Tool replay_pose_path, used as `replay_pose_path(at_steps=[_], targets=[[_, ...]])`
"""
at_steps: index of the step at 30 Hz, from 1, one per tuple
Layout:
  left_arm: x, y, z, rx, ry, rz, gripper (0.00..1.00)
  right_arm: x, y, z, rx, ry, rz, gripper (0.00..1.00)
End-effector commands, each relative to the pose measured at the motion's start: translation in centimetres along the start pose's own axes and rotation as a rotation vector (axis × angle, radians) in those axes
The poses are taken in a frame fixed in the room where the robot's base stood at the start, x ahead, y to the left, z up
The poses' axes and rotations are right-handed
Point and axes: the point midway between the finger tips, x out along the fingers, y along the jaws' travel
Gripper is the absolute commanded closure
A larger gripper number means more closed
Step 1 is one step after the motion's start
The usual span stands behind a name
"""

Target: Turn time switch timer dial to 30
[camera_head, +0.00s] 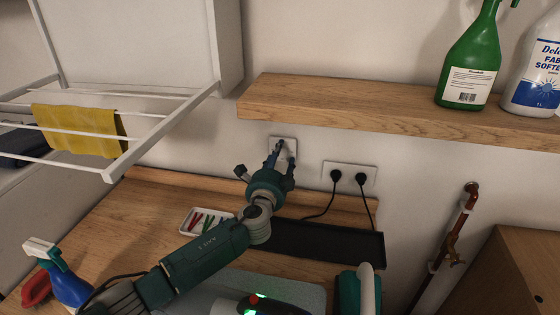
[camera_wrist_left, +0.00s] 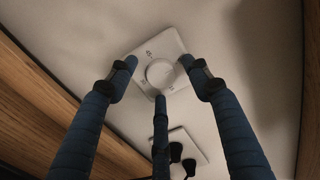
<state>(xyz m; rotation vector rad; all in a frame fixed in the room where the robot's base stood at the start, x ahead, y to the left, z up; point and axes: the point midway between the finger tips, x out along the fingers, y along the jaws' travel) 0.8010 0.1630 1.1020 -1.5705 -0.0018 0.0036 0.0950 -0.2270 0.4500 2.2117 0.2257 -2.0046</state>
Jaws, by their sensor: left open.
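The time switch (camera_head: 291,145) is a white square plate on the wall under the wooden shelf. In the left wrist view its round white dial (camera_wrist_left: 160,73) sits in the middle of the plate (camera_wrist_left: 164,46), with small dark numbers around it that are hard to read. My left gripper (camera_head: 281,158) is in front of the switch and covers much of it in the head view. In the left wrist view its fingers (camera_wrist_left: 159,64) are spread around the dial, with one below it. They hold nothing, and I cannot tell whether any fingertip touches the plate. My right gripper is not in view.
A double socket (camera_head: 349,174) with two black plugs is right of the switch. The shelf (camera_head: 330,101) above holds a green spray bottle (camera_head: 472,62) and a white bottle (camera_head: 536,75). A black tray (camera_head: 320,243) and a small tray of pegs (camera_head: 190,231) lie below. A drying rack (camera_head: 160,151) is left.

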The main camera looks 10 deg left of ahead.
Motion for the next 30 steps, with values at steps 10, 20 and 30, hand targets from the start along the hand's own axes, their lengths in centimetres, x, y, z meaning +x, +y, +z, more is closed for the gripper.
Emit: replay_pose_path(at_steps=[10,20,30], targets=[[0.29,-0.06,-0.03,-0.001,0.0,0.0,0.56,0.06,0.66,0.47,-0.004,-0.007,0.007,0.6],[0.27,-0.02,-0.04,0.001,0.001,0.001,0.96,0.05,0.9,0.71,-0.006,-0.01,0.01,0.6],[0.27,-0.01,0.01,0.1,0.0,0.002,0.96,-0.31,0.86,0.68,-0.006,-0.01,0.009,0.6]])
